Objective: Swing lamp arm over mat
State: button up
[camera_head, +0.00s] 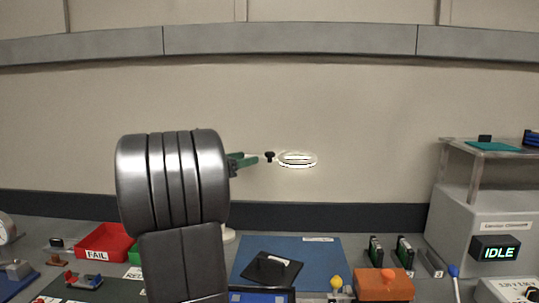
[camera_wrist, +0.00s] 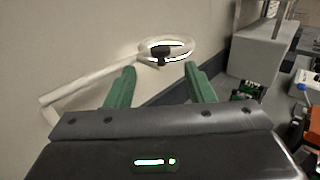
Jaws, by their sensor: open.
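The lamp's glowing ring head (camera_head: 297,159) stands out above the blue mat (camera_head: 325,256) in the head view, with a dark knob (camera_head: 269,157) at its left side. In the wrist view the ring head (camera_wrist: 180,48), the dark knob (camera_wrist: 160,53) and the white lamp arm (camera_wrist: 85,84) lie beyond my fingertips. My gripper (camera_wrist: 160,72) is open, its green fingers apart with the knob seen between them; whether they touch it I cannot tell. In the head view my own arm hides most of the lamp arm and its post.
A red FAIL bin (camera_head: 103,241) stands left of the mat. A grey cabinet (camera_head: 468,222) with an IDLE display (camera_head: 497,252) stands at right. The wall is close behind.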

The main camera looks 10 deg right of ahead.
aim_at(266, 154)
jog(key=x, duration=1)
jog(key=shift+d+f+p, duration=0.1)
jog(key=shift+d+p, duration=0.05)
jog(key=shift+p, duration=0.2)
grip_shut()
